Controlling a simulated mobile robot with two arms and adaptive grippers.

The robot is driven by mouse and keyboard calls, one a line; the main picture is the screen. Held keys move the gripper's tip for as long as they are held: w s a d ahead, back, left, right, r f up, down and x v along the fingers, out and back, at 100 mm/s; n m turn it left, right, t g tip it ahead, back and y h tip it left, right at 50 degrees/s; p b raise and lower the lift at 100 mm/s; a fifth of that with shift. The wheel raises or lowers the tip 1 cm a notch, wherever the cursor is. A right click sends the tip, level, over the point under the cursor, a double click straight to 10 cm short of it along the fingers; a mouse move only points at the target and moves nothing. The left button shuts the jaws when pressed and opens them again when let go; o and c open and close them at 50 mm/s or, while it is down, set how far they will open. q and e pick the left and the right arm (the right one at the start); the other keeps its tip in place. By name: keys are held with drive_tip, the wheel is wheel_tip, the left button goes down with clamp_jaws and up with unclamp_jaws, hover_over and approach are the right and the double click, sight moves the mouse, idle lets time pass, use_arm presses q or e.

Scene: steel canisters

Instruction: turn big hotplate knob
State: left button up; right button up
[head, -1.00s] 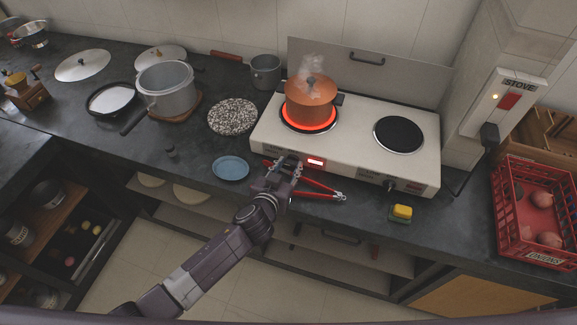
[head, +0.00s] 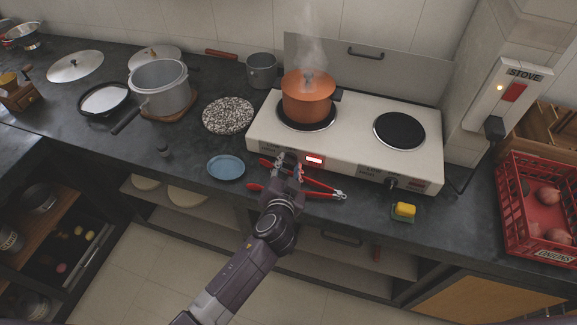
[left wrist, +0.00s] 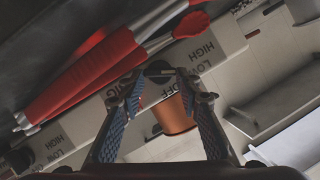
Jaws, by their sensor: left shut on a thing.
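The white two-plate hotplate (head: 360,150) stands on the counter. A steaming copper pot (head: 308,98) sits on its left plate (head: 306,123), whose visible rim is dark. My left gripper (head: 287,160) is at the front panel, below that plate. In the left wrist view my left gripper (left wrist: 160,78) is shut on the dark left knob (left wrist: 158,69), beside OFF, LOW and HIGH lettering. In the head view the gripper hides this knob. The other knob (head: 391,184) is at the right of the panel. My right gripper is not in view.
Red-handled tongs (head: 322,188) lie close by the gripper, along the hotplate's front. A blue plate (head: 226,167) lies to the left, a yellow sponge (head: 404,211) to the right. A red crate (head: 535,205) stands far right.

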use_arm(q)
drive_tip(key=o, duration=1.2)
drive_tip(key=shift+c, duration=0.2)
drive_tip(key=shift+s, duration=0.1)
drive_tip(key=v, duration=1.1)
drive_tip(key=shift+s, duration=0.4)
drive_tip(key=shift+r, duration=0.1)
